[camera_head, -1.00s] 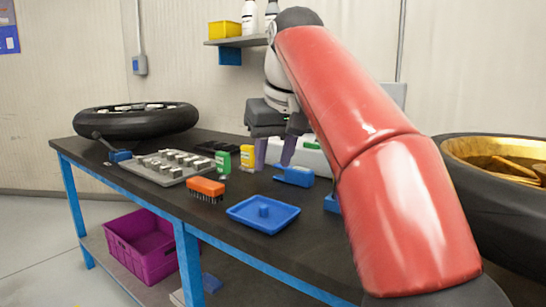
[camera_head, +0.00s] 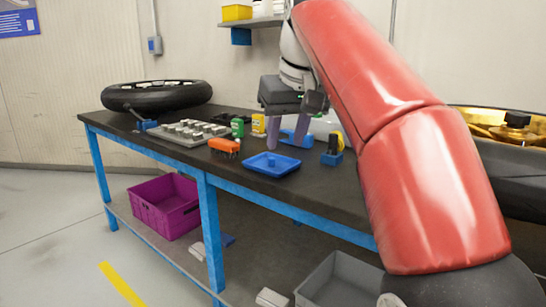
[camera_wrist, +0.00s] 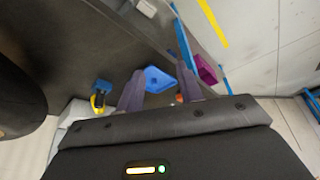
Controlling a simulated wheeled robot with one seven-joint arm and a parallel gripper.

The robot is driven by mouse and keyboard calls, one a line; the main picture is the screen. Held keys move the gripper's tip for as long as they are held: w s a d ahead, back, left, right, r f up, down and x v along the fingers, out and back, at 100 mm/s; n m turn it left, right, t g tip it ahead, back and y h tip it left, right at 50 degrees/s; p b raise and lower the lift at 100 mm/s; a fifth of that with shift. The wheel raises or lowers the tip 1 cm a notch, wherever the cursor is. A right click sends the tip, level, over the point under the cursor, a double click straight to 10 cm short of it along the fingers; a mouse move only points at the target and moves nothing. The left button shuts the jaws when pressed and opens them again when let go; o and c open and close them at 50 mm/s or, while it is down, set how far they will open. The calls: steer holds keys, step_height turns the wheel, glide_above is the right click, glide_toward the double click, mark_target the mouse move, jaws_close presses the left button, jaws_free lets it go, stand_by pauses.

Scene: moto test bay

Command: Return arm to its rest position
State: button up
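My gripper (camera_head: 286,143) hangs fingers-down from the raised red arm, over the dark workbench (camera_head: 330,190). Its two purple-grey fingers stand apart with nothing between them. In the wrist view the gripper (camera_wrist: 160,72) also shows open and empty, with the blue tray (camera_wrist: 160,80) visible beyond and between the fingers. In the head view the blue tray (camera_head: 285,167) sits on the bench in front of the gripper. The red arm covers the right part of the bench.
On the bench are an orange brush (camera_head: 224,146), a grey parts tray (camera_head: 172,138), a green bottle (camera_head: 237,128), a yellow bottle (camera_head: 259,123) and a tyre (camera_head: 155,95). A purple crate (camera_head: 160,212) stands below. A gold-rimmed wheel (camera_head: 520,130) lies right; a grey bin (camera_head: 340,285) stands low in front.

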steer(key=s+d+f+m, duration=0.2)
steer(key=s+d+f, duration=0.6)
steer(key=d+f, duration=0.1)
steer(key=s+d+f+m+h, duration=0.1)
steer(key=s+d+f, duration=0.1)
steer(key=s+f, duration=0.4)
steer(key=s+d+f+m+t+p, duration=0.1)
steer(key=s+d+f, duration=0.1)
steer(key=s+f, duration=0.5)
step_height(320, 180, down, 6)
steer(key=shift+r+h, duration=0.1)
steer(key=shift+h, duration=0.3)
steer(key=shift+a, duration=0.15)
stand_by(0.5)
